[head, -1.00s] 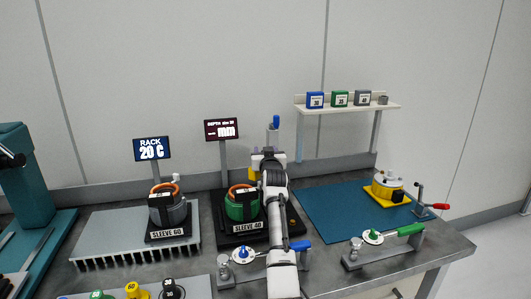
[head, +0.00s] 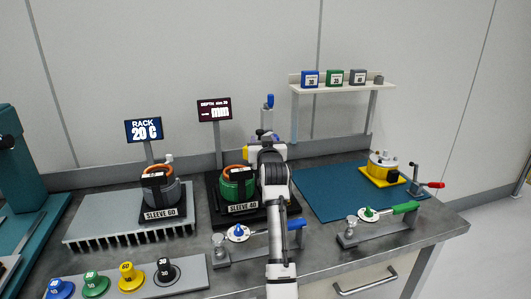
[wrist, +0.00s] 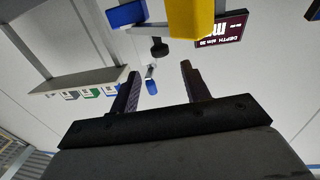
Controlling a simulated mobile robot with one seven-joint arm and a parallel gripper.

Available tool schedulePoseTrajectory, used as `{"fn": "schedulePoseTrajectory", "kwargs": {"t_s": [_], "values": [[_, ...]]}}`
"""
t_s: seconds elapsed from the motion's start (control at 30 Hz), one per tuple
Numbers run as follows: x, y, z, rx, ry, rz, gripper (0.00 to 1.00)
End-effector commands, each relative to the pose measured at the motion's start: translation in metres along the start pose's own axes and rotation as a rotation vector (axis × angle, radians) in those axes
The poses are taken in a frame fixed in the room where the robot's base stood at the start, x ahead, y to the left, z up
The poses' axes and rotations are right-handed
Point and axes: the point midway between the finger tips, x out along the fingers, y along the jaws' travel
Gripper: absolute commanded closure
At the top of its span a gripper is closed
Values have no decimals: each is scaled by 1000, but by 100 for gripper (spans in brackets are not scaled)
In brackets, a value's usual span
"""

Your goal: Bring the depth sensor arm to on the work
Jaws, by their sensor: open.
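The depth station stands at the middle of the bench in the head view, with its dark display reading "DEPTH" and "mm" (head: 214,110). Behind it is a grey post with a blue top (head: 270,100), which seems to be part of the depth sensor arm. The green sleeve labelled SLEEVE 40 (head: 237,187), with orange windings, sits on the black station base. My arm covers the station's right side and my gripper in the head view. In the wrist view my gripper (wrist: 161,76) is open and empty. A yellow block (wrist: 190,18), a blue block (wrist: 127,14) and a small black knob (wrist: 159,48) show beyond its fingers.
SLEEVE 60 (head: 161,190) stands on the finned rack (head: 120,222) at left. Toggle clamps with blue (head: 297,224) and green (head: 405,207) handles stand along the front edge. A yellow-based fixture (head: 383,172) stands on the blue mat (head: 325,195). A shelf (head: 343,87) hangs behind.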

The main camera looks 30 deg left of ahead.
Motion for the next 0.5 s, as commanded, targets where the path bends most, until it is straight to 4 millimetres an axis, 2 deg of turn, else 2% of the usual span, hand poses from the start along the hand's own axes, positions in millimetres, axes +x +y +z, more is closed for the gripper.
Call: {"fn": "schedulePoseTrajectory", "kwargs": {"t_s": [0.23,0.5], "values": [[-37,0,2,-1,1,-1,53],[-53,0,0,0,0,0,53]]}}
